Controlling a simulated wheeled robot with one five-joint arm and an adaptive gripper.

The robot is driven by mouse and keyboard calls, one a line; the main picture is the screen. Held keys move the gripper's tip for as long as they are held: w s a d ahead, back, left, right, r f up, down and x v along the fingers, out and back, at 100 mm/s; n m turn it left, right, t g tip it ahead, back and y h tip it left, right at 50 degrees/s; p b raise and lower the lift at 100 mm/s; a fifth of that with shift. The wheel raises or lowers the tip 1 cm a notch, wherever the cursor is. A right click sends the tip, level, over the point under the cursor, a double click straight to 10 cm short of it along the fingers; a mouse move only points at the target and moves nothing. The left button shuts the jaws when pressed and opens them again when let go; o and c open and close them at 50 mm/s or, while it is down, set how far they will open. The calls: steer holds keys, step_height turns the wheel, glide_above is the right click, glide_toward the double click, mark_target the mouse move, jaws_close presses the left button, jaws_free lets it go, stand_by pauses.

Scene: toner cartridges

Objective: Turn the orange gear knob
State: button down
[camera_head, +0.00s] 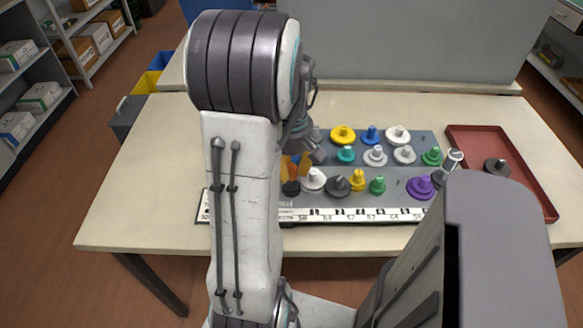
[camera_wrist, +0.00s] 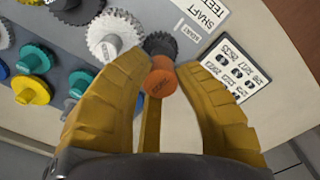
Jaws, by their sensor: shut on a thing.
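The orange gear knob (camera_wrist: 162,76) shows in the wrist view between the fingertips of my gripper (camera_wrist: 162,70). It stands up from a dark gear (camera_wrist: 159,43) on the grey board. My gripper's yellow fingers are closed in on both sides of the orange knob. In the head view the orange knob (camera_head: 293,171) shows only in part beside my arm, with the dark gear (camera_head: 291,188) just below it. My arm hides the left part of the board there.
The grey gear board (camera_head: 400,176) on the table carries several gears with white, yellow, green, blue, teal and purple knobs. A red tray (camera_head: 525,178) with a dark gear lies at the right.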

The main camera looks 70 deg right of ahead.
steer(key=c, duration=0.9)
jaws_free()
steer(key=shift+r, duration=0.1)
step_height(320, 180, up, 12)
stand_by(0.7)
